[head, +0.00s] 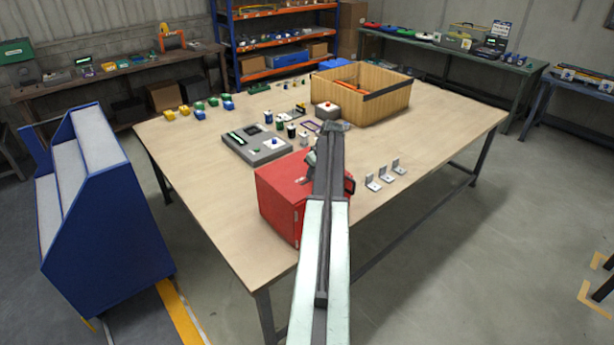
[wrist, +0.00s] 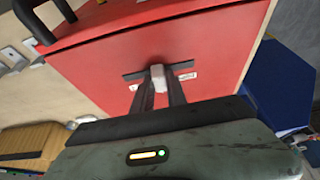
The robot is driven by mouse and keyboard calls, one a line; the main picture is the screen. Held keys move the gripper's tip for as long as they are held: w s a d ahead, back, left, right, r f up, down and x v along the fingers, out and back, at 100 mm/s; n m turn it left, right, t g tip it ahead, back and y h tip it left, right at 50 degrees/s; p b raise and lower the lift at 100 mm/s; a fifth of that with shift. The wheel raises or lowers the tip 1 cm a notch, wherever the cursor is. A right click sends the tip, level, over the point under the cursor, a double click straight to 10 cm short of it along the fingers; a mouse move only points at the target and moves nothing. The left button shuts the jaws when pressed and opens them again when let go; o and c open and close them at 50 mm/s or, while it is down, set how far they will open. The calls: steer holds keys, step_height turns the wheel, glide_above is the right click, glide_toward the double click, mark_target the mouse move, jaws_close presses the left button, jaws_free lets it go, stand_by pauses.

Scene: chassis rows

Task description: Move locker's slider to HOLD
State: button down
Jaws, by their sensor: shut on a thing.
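The red locker (head: 279,203) stands near the front edge of the wooden table in the head view, partly behind my arm. Its red face with a dark slot fills the middle of the wrist view (wrist: 95,62). A pale grey slider knob (wrist: 158,76) sits at the slot, with dark slot showing to its left. My gripper (wrist: 161,86) is shut on this knob, one dark finger on each side. Small white labels lie below the slot, too small to read. In the head view my arm hides the knob.
A grey panel box (head: 256,147) and small bottles stand behind the locker. Several metal brackets (head: 386,176) lie right of it. A wooden crate (head: 362,95) stands at the back right. A blue cart (head: 105,215) stands left of the table. A black handle (wrist: 40,20) projects from the locker.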

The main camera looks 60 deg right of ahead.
steer(key=d, duration=0.2)
steer(key=s+d, duration=0.1)
steer(key=d, duration=0.1)
steer(key=shift+s+d, duration=0.2)
steer(key=shift+d, duration=0.05)
steer(key=c, duration=1.3)
jaws_free()
steer(key=p+v, duration=0.7)
steer(key=shift+s+a+r, duration=0.15)
steer(key=shift+s+r, duration=0.05)
steer(key=shift+r, duration=0.15)
